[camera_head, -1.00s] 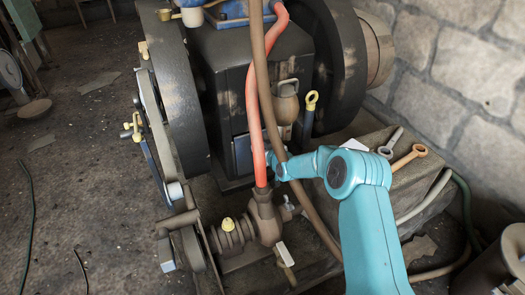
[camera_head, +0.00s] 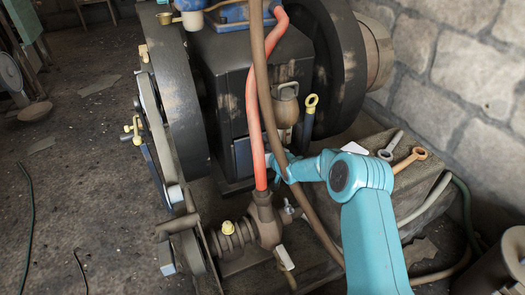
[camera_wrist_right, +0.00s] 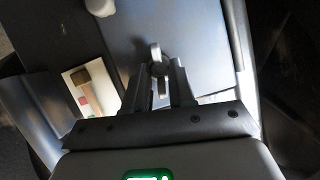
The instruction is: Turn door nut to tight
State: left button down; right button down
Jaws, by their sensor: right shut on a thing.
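The door nut (camera_wrist_right: 157,68) is a small grey metal piece with a narrow upright wing, in the right wrist view. It sits between the fingertips of my right gripper (camera_wrist_right: 159,75), which is shut on it. Behind it is the flat blue-grey door (camera_wrist_right: 190,35). In the head view the door (camera_head: 242,157) is a dark panel low on the engine block. My right gripper (camera_head: 274,166) reaches it from the right, partly hidden by the hoses, and the nut cannot be made out there. My left gripper is in neither view.
A red hose (camera_head: 254,110) and a brown hose (camera_head: 265,90) hang in front of the engine, close to my right wrist. Dark flywheels stand on both sides. A pale label (camera_wrist_right: 92,90) is left of the nut.

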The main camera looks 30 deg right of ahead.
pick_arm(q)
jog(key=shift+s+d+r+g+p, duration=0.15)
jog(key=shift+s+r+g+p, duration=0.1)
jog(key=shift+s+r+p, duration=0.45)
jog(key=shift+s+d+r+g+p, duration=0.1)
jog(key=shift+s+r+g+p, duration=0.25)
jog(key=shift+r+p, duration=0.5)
pick_arm(e)
jog(key=shift+d+f+m+t+y, duration=0.15)
jog(key=shift+m+y, duration=0.45)
jog(key=shift+m, duration=0.3)
jog(key=shift+d+r+m+t+y, duration=0.15)
jog(key=shift+m+y, duration=0.45)
jog(key=shift+m, duration=0.3)
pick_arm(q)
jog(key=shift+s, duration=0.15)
pick_arm(e)
jog(key=shift+a+f, duration=0.1)
jog(key=c, duration=1)
grip_release()
jog(key=shift+o, duration=0.2)
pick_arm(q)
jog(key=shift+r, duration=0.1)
